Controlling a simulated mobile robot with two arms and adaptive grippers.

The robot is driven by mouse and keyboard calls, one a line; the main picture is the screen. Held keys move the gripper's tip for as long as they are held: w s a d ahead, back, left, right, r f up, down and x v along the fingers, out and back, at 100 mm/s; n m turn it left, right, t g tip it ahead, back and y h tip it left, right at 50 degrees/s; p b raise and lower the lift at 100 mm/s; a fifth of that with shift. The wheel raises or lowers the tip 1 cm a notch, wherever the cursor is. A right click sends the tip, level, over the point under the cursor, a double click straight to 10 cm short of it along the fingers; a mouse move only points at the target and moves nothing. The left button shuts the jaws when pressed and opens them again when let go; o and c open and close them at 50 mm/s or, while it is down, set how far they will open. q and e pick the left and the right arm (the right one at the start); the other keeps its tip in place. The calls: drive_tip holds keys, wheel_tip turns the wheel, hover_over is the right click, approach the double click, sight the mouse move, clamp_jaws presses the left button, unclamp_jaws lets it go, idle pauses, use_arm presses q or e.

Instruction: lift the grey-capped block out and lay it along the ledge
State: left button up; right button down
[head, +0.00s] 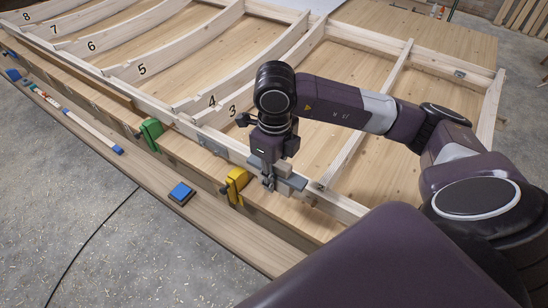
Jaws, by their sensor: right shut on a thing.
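My right gripper (268,184) points down at the front rail of the wooden frame, just right of the yellow clamp. It is shut on what looks like the grey-capped block (291,182), whose grey part shows beside the fingers. The fingers and wrist hide much of the block, and I cannot tell whether it is clear of the frame. The ledge (135,173) is the long wooden board running along the frame's front side. My left gripper is not in view.
A yellow clamp (237,185) and a green clamp (150,134) sit on the front rail. The ledge's near right stretch is bare. Numbered curved ribs (180,62) cross the frame.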

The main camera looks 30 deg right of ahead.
drive_tip(key=shift+f, duration=1.3)
use_arm(q)
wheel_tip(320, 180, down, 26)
drive_tip(key=b, duration=2.6)
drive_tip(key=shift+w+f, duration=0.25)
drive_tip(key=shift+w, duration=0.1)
use_arm(e)
drive_tip(key=shift+f, duration=24.5)
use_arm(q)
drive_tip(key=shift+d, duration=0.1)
